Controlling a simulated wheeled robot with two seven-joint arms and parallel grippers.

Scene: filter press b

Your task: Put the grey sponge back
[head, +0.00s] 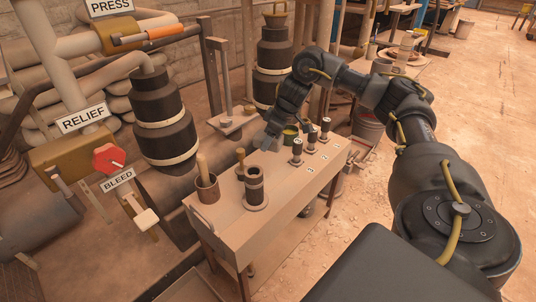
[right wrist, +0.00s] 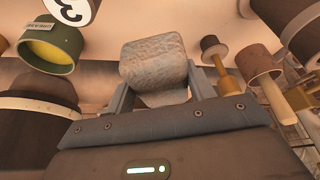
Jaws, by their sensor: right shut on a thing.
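The grey sponge (right wrist: 155,62) is a rounded, rough block in the right wrist view, held between the two fingers of my right gripper (right wrist: 158,92). In the head view my right gripper (head: 267,140) reaches down over the back edge of the small work table (head: 308,191). The sponge is too small and too covered there to make out clearly. I cannot tell whether it touches the tabletop. My left gripper is in neither view.
A green pot (head: 290,133) with yellow contents stands close by the gripper; it also shows in the right wrist view (right wrist: 52,48). A dark cylinder (head: 254,186) and a brown cup (head: 207,187) with a wooden handle stand in front.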

